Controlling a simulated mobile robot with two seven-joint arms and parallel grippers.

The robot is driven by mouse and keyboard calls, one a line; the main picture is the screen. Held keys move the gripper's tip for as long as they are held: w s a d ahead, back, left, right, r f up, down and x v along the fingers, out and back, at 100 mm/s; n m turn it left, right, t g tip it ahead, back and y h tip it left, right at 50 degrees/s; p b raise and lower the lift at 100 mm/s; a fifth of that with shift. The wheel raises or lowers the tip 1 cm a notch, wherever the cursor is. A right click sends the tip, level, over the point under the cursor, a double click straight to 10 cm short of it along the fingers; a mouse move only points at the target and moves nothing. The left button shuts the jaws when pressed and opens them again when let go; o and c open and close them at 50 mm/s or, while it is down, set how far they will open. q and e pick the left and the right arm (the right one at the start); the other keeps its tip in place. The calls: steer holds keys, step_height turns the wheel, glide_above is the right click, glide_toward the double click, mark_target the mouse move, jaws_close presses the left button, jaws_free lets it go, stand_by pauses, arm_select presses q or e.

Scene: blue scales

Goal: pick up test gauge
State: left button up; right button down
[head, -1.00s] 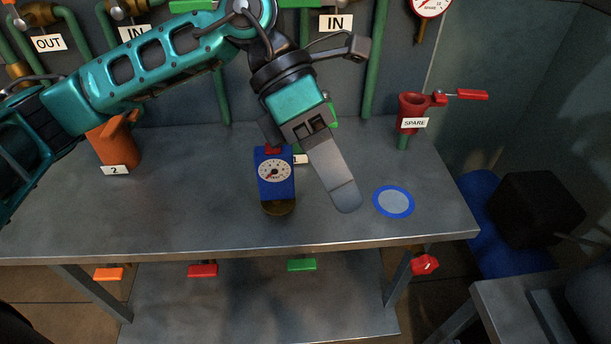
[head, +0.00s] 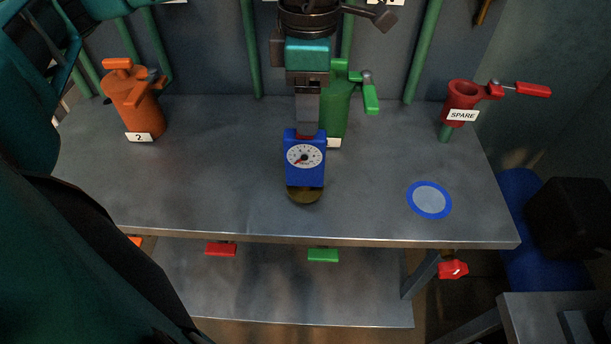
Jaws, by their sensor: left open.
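The test gauge (head: 305,158) is a blue box with a white round dial and a red top. It stands upright on a round brass-coloured base (head: 304,195) on the metal table, near the middle. My left gripper (head: 307,118) points down right behind and above the gauge, and its grey finger runs down to the gauge's top. The gauge hides the fingertips, so I cannot tell whether they touch it. The gripper is open. My right gripper is not in view.
A green valve fitting (head: 336,108) stands close behind the gauge. An orange fitting (head: 137,103) marked 2 is at left, and a red SPARE funnel (head: 461,103) at right. A blue-ringed disc (head: 429,200) lies flat on the table (head: 220,190), with bare surface around it.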

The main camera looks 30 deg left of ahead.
arm_select(q)
glide_above(305, 168)
steer(key=w, duration=0.1)
steer(key=f, duration=0.3)
steer(key=a+f, duration=0.1)
steer(key=f, duration=0.1)
steer(key=shift+w+f, duration=0.1)
steer(key=shift+f, duration=0.2)
steer(key=shift+c, duration=0.3)
steer(key=shift+d, duration=0.1)
jaws_close()
steer(key=shift+r, duration=0.1)
